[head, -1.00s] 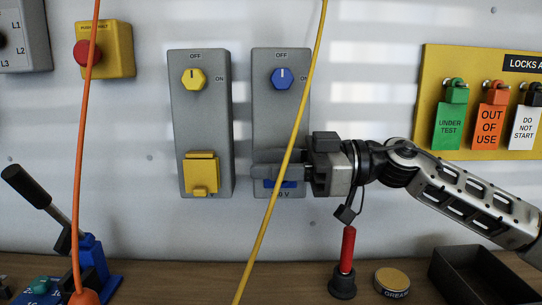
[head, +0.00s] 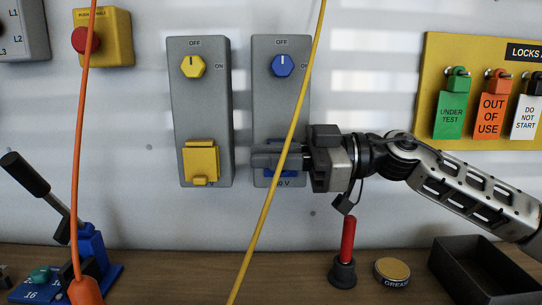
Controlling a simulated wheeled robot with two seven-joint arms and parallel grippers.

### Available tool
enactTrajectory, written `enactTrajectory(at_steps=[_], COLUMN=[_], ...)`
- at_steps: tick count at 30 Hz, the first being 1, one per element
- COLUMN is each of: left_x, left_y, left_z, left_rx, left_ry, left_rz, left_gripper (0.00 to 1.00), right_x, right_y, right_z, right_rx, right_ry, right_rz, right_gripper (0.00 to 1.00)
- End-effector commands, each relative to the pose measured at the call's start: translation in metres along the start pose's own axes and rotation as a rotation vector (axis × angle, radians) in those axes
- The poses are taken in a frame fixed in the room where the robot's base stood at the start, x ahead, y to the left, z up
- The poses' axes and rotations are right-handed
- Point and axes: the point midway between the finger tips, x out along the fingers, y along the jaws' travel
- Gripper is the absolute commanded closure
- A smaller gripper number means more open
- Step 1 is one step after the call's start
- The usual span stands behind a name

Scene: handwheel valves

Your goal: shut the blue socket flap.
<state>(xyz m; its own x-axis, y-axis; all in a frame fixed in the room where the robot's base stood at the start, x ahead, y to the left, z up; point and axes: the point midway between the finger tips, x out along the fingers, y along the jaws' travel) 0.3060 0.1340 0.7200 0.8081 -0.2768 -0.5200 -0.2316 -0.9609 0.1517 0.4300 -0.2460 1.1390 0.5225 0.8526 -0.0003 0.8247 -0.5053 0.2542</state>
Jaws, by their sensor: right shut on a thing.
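The blue socket flap (head: 281,178) is low on the right-hand grey switch box (head: 263,108), below a blue knob (head: 283,65). Only a lower strip of blue shows; the fingers hide the rest, so its exact angle cannot be told. My right gripper (head: 272,156) comes in from the right, level with the upper part of the flap, and is shut on it. The hold itself is hidden behind the fingers. My left gripper is not in view.
The neighbouring grey box (head: 201,108) has a yellow knob and a yellow flap (head: 201,161). A yellow cable (head: 262,217) hangs in front of my right fingers. An orange cable (head: 82,150) hangs at left. A red-handled tool (head: 347,240) stands below my gripper.

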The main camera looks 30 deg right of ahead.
Motion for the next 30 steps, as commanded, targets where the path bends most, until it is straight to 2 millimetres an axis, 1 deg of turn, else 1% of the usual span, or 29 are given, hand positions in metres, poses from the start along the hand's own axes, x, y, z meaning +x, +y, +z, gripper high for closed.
enactTrajectory(at_steps=[1, 7, 17, 30], left_x=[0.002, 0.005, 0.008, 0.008], left_y=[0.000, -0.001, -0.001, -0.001], left_z=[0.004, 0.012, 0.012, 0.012], left_rx=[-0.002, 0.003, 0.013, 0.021], left_ry=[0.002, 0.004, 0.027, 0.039], left_rz=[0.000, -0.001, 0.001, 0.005], left_gripper=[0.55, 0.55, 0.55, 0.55], right_x=[0.000, 0.000, 0.000, 0.000], right_y=[-0.001, -0.003, -0.001, 0.011], right_z=[0.005, 0.016, 0.035, 0.057], right_rx=[-0.036, -0.209, -0.523, -0.937], right_ry=[-0.001, 0.000, 0.000, 0.001], right_rz=[0.001, 0.001, 0.001, 0.002], right_gripper=[1.00, 1.00, 1.00, 1.00])
